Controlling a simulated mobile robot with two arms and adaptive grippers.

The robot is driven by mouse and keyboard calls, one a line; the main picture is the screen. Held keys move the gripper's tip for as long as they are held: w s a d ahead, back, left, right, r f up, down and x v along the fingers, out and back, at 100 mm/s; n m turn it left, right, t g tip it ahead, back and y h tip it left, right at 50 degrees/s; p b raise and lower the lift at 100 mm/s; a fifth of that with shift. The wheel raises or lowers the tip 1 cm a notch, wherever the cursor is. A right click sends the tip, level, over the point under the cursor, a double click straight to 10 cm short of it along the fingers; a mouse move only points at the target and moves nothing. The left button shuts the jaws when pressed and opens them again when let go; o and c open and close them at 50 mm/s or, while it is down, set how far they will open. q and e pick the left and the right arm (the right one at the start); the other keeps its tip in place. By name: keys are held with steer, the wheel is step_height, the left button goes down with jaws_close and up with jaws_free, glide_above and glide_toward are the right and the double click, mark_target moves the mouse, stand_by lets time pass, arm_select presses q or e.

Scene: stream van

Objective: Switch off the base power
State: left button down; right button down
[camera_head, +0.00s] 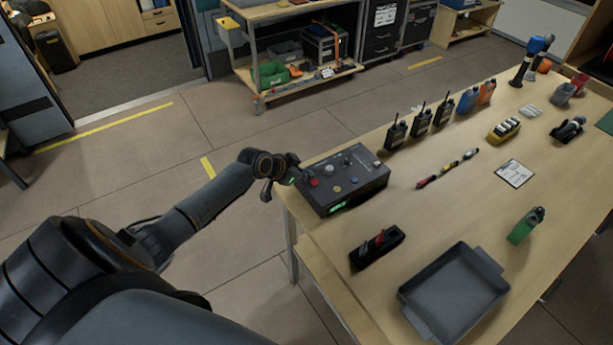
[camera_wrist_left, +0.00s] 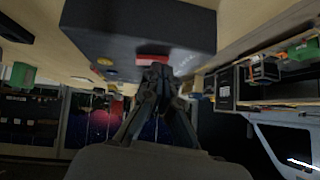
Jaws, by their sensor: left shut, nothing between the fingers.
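A dark box-shaped power unit (camera_head: 345,180) stands at the near-left corner of the wooden table, with knobs on its top and a green lit patch on its front side. A red switch (camera_head: 313,182) is at its left end. My left gripper (camera_head: 296,176) is shut and empty, its tips right at the red switch. In the left wrist view the closed fingertips (camera_wrist_left: 158,70) are in front of the red switch (camera_wrist_left: 152,58) and hide part of it. I cannot tell whether they touch or which way the switch is set. My right gripper is not in view.
The wooden table (camera_head: 455,215) also holds several radios (camera_head: 420,126), a black holder (camera_head: 377,246) with red-handled items, a grey tray (camera_head: 452,292), a green bottle (camera_head: 526,225) and a clipboard (camera_head: 514,173). Open floor lies left of the table; a shelf cart (camera_head: 290,84) stands behind.

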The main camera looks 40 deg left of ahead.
arm_select(q)
steer(key=shift+s+d+f, duration=0.1)
steer(key=shift+f, duration=0.05)
steer(key=shift+s+d+p, duration=0.2)
steer(key=shift+d+p, duration=0.25)
steer(key=shift+p, duration=0.25)
steer(key=shift+d, duration=0.25)
steer(key=shift+r+p, duration=0.6)
steer(key=shift+r, duration=0.05)
steer(key=r+p, duration=0.3)
steer(key=r, duration=0.1)
steer(key=shift+d+p, duration=0.3)
steer(key=shift+p, duration=0.05)
steer(key=b+v, duration=0.3)
steer(key=v, duration=0.6)
steer(key=shift+s+a+f, duration=0.2)
steer(key=shift+s, duration=0.3)
